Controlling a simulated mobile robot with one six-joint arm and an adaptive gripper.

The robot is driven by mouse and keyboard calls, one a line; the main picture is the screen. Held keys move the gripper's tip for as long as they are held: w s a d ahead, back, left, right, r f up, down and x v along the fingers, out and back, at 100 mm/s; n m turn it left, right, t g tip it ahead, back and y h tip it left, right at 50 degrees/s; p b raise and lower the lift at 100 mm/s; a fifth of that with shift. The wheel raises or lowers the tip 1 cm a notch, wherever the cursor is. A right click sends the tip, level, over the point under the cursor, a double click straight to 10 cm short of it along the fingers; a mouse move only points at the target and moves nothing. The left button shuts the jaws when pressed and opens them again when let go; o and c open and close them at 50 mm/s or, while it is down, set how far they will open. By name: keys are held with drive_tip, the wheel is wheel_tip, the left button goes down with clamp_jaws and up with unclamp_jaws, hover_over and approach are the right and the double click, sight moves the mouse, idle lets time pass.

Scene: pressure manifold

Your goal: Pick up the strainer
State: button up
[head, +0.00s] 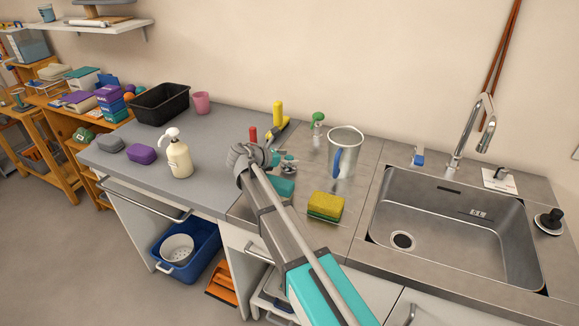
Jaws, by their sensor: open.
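A white bowl with small holes (178,248), the thing that looks most like a strainer, lies in a blue tub (205,245) under the counter at the lower left. A tall, round metal vessel (346,150) with a blue handle stands on the steel top; I cannot tell whether its wall is mesh. My gripper (289,160) is open over the steel top, left of the metal vessel and apart from it. It is far above and right of the white bowl. My wrist partly hides the gripper, and its fingers are small in view.
A yellow-green sponge (325,206) lies right of my arm, before the sink (455,230). A soap bottle (178,155), black bin (160,103) and pink cup (201,103) stand on the left counter. Yellow- and red-handled tools lie behind my gripper.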

clamp_jaws()
drive_tip(key=shift+r, duration=0.1)
idle(0.4)
wheel_tip(320, 180, up, 3)
drive_tip(key=p, duration=0.2)
drive_tip(key=shift+f+p, duration=0.2)
drive_tip(key=shift+p, duration=0.15)
drive_tip(key=s+d+r+p, duration=0.9)
drive_tip(key=d+r+p, duration=0.1)
drive_tip(key=shift+s+r, duration=0.15)
drive_tip(key=shift+s, duration=0.15)
